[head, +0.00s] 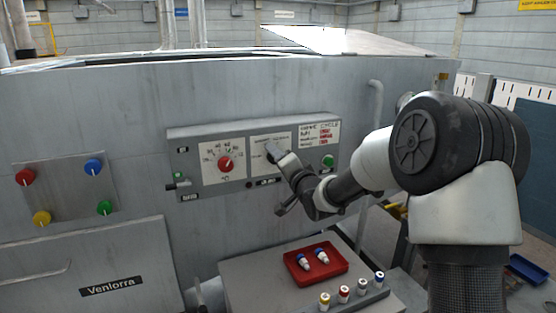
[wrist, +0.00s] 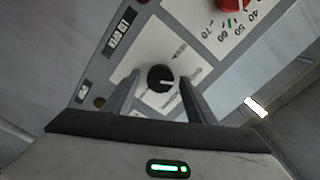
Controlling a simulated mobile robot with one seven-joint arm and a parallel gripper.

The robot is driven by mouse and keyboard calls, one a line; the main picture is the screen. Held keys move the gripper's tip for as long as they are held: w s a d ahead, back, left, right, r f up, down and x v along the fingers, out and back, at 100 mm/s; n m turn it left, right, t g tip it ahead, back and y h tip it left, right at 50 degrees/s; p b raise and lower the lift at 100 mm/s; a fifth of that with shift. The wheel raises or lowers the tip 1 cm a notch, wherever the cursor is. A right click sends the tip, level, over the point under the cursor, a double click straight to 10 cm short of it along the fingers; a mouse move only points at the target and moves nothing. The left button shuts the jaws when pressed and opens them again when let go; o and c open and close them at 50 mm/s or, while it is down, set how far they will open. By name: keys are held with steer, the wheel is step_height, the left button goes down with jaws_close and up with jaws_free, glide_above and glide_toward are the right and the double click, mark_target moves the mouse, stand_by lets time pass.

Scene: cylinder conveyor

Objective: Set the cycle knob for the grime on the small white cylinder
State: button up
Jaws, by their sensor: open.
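The black cycle knob (wrist: 160,79) with a white pointer line sits on a pale label plate (wrist: 140,60) in the wrist view. My gripper (wrist: 158,92) is open, with one finger on each side of the knob; I cannot tell whether they touch it. In the head view my gripper (head: 278,158) covers the knob in front of the panel's second dial plate (head: 262,142). A grime and cycle chart (head: 320,134) with red entries is right of it, too small to read fully. Small white cylinders (head: 322,255) lie in a red tray (head: 316,269); I cannot tell their grime.
A red dial (head: 225,163) is left of the cycle plate, and a green button (head: 328,161) is right of it. Several cylinders with coloured caps (head: 344,293) stand along the table's front (head: 262,278). Four-colour knobs (head: 62,192) sit on a plate at far left.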

steer(key=v, duration=1.7)
steer(key=shift+s+b, duration=0.2)
steer(key=shift+b, duration=0.25)
